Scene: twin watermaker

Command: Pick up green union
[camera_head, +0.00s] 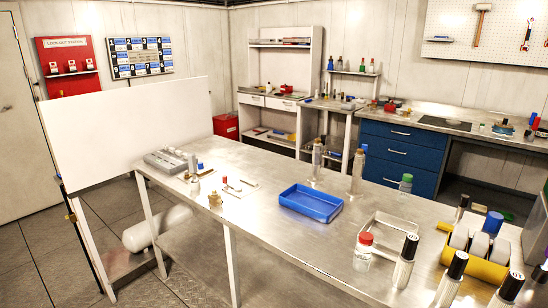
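I cannot make out a thing that is clearly the green union. A small item with a green top (405,183) stands upright on the steel table (262,238), right of the blue tray (310,204); it looks like a capped jar or bottle. Other small green things show farther off: a green bottle (371,67) on the back wall shelf and a green item (507,214) low at the right. They are too small to identify. Neither of my grippers is in view.
Tall clear cylinders (357,172) stand behind the blue tray. A red-capped jar (363,252), a metal frame tray (392,234), several black-capped bottles (405,262) and a yellow holder (474,262) crowd the table's right end. A white board (130,130) stands at its left. The table's front middle is clear.

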